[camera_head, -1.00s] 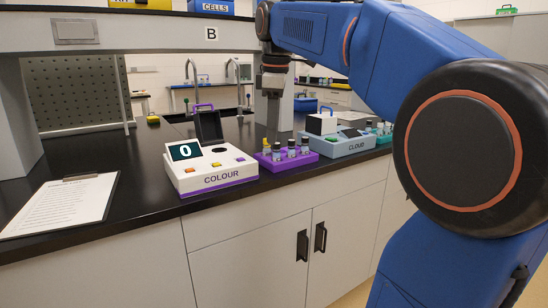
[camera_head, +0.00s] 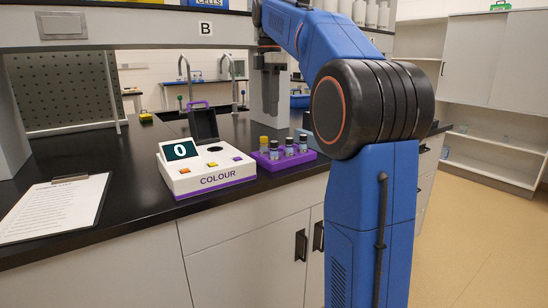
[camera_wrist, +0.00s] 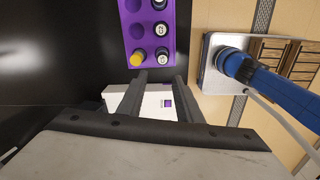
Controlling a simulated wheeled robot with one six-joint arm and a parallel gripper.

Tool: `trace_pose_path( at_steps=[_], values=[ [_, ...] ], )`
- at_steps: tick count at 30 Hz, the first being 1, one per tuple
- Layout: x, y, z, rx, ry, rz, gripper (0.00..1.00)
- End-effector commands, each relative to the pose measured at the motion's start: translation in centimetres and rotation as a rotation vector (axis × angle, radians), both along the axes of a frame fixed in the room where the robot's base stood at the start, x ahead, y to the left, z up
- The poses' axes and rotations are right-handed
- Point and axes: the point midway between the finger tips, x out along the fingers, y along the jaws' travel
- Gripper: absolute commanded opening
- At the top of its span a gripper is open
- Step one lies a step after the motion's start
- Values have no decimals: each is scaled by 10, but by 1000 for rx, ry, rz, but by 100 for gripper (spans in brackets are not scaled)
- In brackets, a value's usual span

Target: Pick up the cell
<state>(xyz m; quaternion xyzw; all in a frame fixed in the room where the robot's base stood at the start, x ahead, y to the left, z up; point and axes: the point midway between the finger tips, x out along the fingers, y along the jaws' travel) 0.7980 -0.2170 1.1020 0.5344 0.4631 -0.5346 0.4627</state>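The cells stand upright in a purple rack (camera_head: 283,166) on the black bench. One has a yellow cap (camera_head: 264,141). Several others have dark caps, such as the front one (camera_head: 275,151). In the wrist view the purple rack (camera_wrist: 150,18) is at the top, with the yellow cap (camera_wrist: 137,58) and dark-capped cells (camera_wrist: 161,52) seen from above. My gripper (camera_wrist: 160,80) is open, its two fingers apart with nothing held between them. In the head view my gripper (camera_head: 271,85) hangs above and behind the rack. Which cell is meant cannot be told.
A white COLOUR meter (camera_head: 207,168) reading 0, its dark lid raised, stands left of the rack. A clipboard (camera_head: 55,208) lies further left. My arm hides the bench right of the rack. A sink tap (camera_head: 186,82) is behind.

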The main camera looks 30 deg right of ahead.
Motion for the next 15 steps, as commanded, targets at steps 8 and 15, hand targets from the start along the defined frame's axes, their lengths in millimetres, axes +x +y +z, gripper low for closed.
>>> trace_pose_path(
  at_steps=[8, 15],
  values=[
    [-1, 0, -49, 0, 3, -1, 32],
    [-1, 0, -76, 0, 0, -1, 32]
  ],
)
